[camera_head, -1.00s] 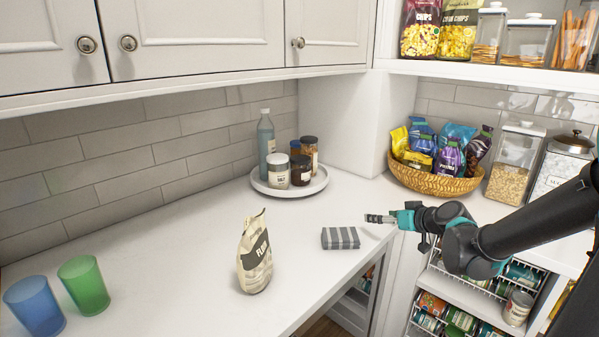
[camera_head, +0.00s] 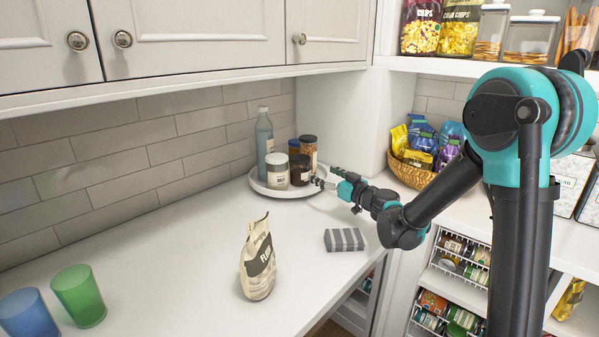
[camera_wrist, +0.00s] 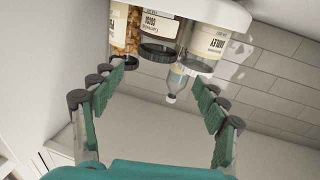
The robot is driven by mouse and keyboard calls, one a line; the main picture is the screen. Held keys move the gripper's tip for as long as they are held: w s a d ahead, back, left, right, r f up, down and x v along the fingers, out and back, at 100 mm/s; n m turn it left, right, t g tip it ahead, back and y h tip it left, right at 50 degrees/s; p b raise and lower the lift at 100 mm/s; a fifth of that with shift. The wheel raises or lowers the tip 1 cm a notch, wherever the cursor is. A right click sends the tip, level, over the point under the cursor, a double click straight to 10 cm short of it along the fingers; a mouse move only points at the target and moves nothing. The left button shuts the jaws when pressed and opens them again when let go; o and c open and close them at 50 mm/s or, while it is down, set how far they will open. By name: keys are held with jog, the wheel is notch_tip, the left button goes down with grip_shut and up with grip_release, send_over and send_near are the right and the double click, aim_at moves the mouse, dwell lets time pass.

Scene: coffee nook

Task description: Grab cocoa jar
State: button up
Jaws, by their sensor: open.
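The cocoa jar (camera_head: 299,175) is a short dark jar with a dark lid, on the round white tray (camera_head: 262,188) in the back corner. In the wrist view the cocoa jar (camera_wrist: 160,27) appears upside down, with part of its label readable. My gripper (camera_head: 323,180) is just right of the jar and close to it, at about the height of its lower part. In the wrist view my gripper (camera_wrist: 160,80) has its green-padded fingers spread wide, with nothing between them. The jar is beyond the fingertips, and no contact shows.
A white-lidded jar (camera_head: 277,172), a tall bottle (camera_head: 264,140) and a dark-lidded jar (camera_head: 309,150) stand close around it on the tray. A flour bag (camera_head: 258,265), a striped sponge (camera_head: 344,240) and a snack basket (camera_head: 408,172) are nearby.

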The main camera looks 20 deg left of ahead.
aim_at(306, 163)
jog(key=x, duration=1.1)
jog(key=shift+w+a+r, duration=0.1)
jog(key=shift+w+a, duration=0.1)
jog(key=shift+w, duration=0.1)
jog(key=c, duration=1.1)
jog(key=shift+r, duration=0.1)
